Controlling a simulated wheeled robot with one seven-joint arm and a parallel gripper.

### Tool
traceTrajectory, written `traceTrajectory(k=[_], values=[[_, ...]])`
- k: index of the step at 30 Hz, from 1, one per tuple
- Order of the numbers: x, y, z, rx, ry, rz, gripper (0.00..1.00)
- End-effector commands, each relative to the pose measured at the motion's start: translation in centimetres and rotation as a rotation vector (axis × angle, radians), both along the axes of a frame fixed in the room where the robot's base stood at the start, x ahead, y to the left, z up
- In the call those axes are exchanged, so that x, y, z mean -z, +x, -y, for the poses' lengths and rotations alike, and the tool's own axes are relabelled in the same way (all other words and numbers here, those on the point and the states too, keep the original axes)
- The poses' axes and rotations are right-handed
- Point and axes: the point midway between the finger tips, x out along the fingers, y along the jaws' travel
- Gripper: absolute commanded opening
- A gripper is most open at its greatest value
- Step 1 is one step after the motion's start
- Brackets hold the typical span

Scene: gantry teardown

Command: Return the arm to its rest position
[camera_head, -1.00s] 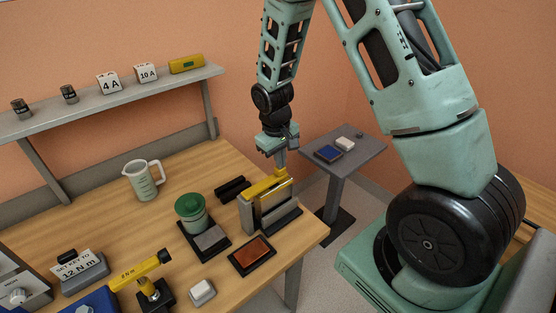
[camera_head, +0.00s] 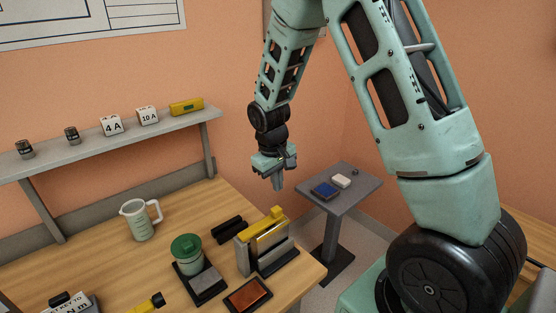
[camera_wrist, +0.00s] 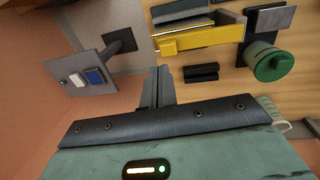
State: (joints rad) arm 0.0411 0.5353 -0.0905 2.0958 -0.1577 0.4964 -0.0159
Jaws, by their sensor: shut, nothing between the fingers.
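My gripper (camera_head: 278,184) is shut and empty, fingers pointing down. It hangs in the air above and behind the gantry-like grey fixture with a yellow top bar (camera_head: 262,240) near the bench's right end. In the wrist view my gripper's fingers (camera_wrist: 158,88) are together, and the yellow bar (camera_wrist: 200,38) lies just beyond them, apart from them. My arm reaches down from the top of the head view, its elbow bent.
On the wooden bench (camera_head: 110,262) are a green-lidded jar (camera_head: 187,249), a measuring jug (camera_head: 139,219), black blocks (camera_head: 229,229) and a brown-red pad (camera_head: 248,295). A shelf (camera_head: 90,150) runs along the wall. A small grey side table (camera_head: 345,197) holds a blue piece and a white piece.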

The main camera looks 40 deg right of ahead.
Motion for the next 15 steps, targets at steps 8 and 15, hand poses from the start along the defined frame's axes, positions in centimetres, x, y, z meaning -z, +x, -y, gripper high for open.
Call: traceTrajectory(k=[8, 15], values=[[-4.7, 0.1, 0.0, 0.0, 0.0, 0.006, 0.0], [-6.9, 0.1, 0.0, 0.001, 0.001, 0.002, 0.0]])
